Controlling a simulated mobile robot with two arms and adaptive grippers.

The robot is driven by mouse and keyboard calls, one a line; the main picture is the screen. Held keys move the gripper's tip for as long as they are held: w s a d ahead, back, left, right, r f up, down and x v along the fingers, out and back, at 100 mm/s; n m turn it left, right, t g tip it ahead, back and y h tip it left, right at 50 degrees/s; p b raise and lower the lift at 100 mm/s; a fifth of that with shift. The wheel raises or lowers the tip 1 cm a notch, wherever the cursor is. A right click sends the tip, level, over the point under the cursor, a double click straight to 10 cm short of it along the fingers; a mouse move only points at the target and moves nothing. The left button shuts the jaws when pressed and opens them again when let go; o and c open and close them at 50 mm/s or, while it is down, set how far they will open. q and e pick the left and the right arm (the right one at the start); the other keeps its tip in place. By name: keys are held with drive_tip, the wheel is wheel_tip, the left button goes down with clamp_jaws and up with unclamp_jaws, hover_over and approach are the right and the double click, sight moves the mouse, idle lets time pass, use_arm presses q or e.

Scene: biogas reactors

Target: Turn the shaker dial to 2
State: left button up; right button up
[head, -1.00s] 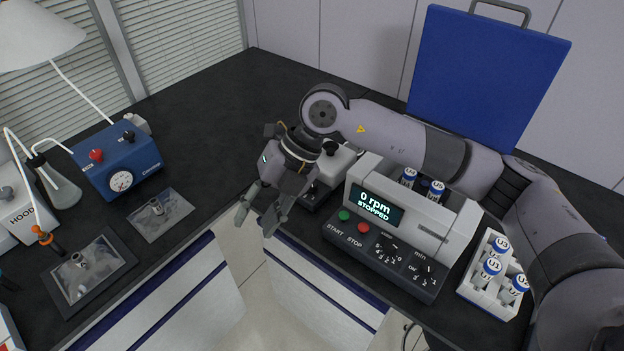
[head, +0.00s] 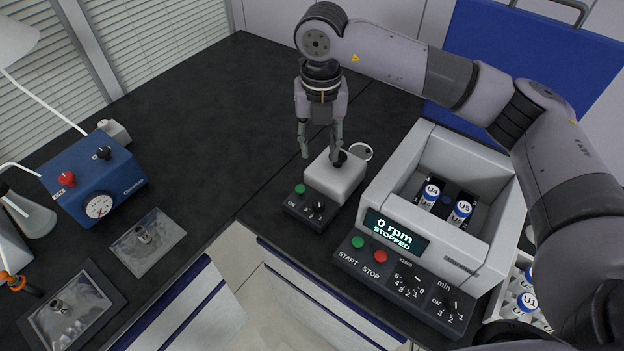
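The shaker (head: 335,180) is a small white block on a dark base on the black bench. Its front panel has a green button and a small black dial (head: 318,207) with a light pointer mark. The digits around the dial are too small to read. My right gripper (head: 322,156) points straight down behind the dial, by the back left of the shaker's white top. Its two fingers are apart with nothing between them. The right fingertip overlaps a dark round part on the shaker's top; I cannot tell whether they touch. My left gripper is out of view.
A white centrifuge (head: 455,200) reading "0 rpm STOPPED" stands close right of the shaker, its chamber open with capped tubes inside. A tube rack (head: 520,300) is at its right. A blue pump box (head: 98,180) is at the left. The bench behind my gripper is clear.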

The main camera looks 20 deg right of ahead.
drive_tip(key=p, duration=0.2)
hover_over(318, 202)
wheel_tip(318, 202, down, 6)
wheel_tip(318, 202, down, 11)
drive_tip(key=p, duration=0.2)
drive_tip(key=shift+r+p, duration=0.2)
drive_tip(key=shift+p, duration=0.2)
drive_tip(key=shift+f, duration=0.3)
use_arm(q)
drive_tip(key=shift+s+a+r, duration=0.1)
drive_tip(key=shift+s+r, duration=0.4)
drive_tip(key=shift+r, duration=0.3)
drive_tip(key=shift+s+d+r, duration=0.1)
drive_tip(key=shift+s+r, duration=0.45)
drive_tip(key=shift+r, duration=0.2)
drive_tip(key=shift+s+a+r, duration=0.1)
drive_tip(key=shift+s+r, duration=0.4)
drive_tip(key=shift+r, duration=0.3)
use_arm(e)
clamp_jaws()
